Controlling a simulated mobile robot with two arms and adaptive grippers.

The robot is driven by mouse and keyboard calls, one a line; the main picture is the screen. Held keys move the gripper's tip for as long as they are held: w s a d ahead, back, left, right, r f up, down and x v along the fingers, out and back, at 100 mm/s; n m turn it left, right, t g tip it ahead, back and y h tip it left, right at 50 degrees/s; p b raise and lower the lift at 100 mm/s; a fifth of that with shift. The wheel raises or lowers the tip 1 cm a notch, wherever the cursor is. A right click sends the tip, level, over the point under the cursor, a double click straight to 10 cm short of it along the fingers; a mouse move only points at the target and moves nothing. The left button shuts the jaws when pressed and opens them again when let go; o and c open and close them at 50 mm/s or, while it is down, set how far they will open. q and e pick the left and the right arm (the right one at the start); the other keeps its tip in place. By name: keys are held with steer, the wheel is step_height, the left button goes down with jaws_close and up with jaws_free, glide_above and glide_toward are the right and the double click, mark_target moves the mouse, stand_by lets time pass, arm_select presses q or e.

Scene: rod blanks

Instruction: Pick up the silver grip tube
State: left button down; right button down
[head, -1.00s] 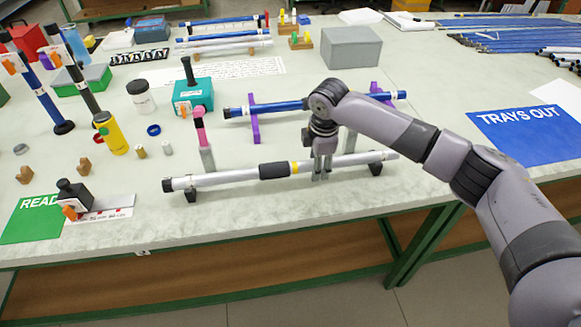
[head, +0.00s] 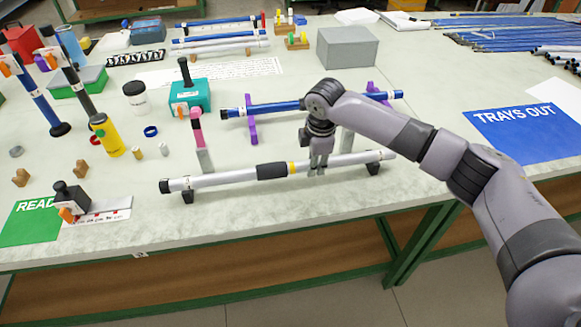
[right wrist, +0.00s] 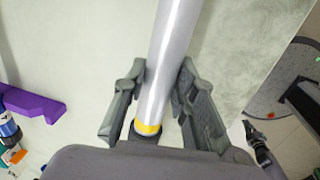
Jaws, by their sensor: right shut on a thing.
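The silver grip tube (head: 222,179) lies lengthwise near the front of the table, with a black grip sleeve, a yellow band and a dark left end cap. It is at two black rests (head: 188,196), one near each end; I cannot tell if it is clear of them. My right gripper (head: 318,168) is shut on the bare silver part just right of the yellow band. In the right wrist view the tube (right wrist: 170,60) runs between the two fingers (right wrist: 160,108), with the yellow band close to the palm. My left gripper is not in view.
A blue tube (head: 275,107) on purple stands (head: 252,128) lies just behind. A pink-topped upright piece (head: 198,130) stands close behind the silver tube. A yellow bottle (head: 107,138) and teal box (head: 190,97) are farther left. A blue mat (head: 525,135) lies at right.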

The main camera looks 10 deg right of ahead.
step_height(320, 180, up, 20)
steer(key=shift+b, duration=0.35)
stand_by(0.5)
steer(key=shift+f, duration=9.05)
steer(key=shift+f, duration=0.9)
steer(key=shift+p, duration=0.3)
steer(key=shift+r+p, duration=0.6)
steer(key=shift+p, duration=0.4)
